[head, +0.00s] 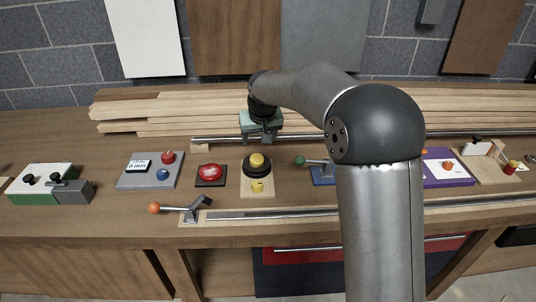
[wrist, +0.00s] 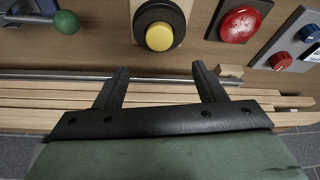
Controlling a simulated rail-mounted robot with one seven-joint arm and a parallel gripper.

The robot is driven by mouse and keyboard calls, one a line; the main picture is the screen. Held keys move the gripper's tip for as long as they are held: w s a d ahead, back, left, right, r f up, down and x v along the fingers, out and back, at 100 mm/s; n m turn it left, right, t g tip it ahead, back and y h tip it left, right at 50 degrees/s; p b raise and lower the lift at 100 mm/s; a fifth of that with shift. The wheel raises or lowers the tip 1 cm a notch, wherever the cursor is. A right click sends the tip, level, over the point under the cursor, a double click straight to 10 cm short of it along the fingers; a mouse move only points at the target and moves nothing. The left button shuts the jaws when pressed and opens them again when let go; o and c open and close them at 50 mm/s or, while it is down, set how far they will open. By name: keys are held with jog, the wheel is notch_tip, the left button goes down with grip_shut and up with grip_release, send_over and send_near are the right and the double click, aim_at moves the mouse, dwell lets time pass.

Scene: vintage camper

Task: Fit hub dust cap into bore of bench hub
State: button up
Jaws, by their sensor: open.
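A round black hub-like ring (head: 257,171) with a yellow round piece (head: 257,160) at its centre stands on a light wooden board. In the wrist view the black ring (wrist: 142,17) and yellow piece (wrist: 160,36) lie just beyond my fingertips. I cannot tell whether the yellow piece is the dust cap seated in the hub's bore. A small yellow item (head: 257,187) sits on the board in front of the ring. My gripper (head: 268,141) is behind the ring, above the bench. Its fingers (wrist: 160,68) are open and empty, apart from the yellow piece.
A red button (head: 210,172) and a grey control panel (head: 150,170) stand left of the ring. A green-knobbed lever (head: 299,160) on a blue base is on the right. An orange-knobbed lever (head: 154,208) and metal rail lie in front. Stacked timber (head: 170,111) lies behind.

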jog(key=s+d+r+m+g+h, duration=0.1)
jog(key=s+d, duration=0.6)
jog(key=s, duration=0.3)
jog(key=s+d+r+m+g, duration=0.1)
jog(key=s+d, duration=0.6)
jog(key=s, duration=0.4)
jog(key=s+d+f+g, duration=0.1)
jog(key=s+d+f, duration=0.1)
jog(key=s, duration=0.7)
jog(key=s+d+f+m, duration=0.1)
jog(key=s+d+f, duration=0.1)
jog(key=s, duration=0.6)
jog(key=shift+s+d+f+g, duration=0.25)
jog(key=shift+s+f+g, duration=0.15)
jog(key=shift+f, duration=0.4)
jog(key=shift+w, duration=0.1)
jog(key=shift+c, duration=1.1)
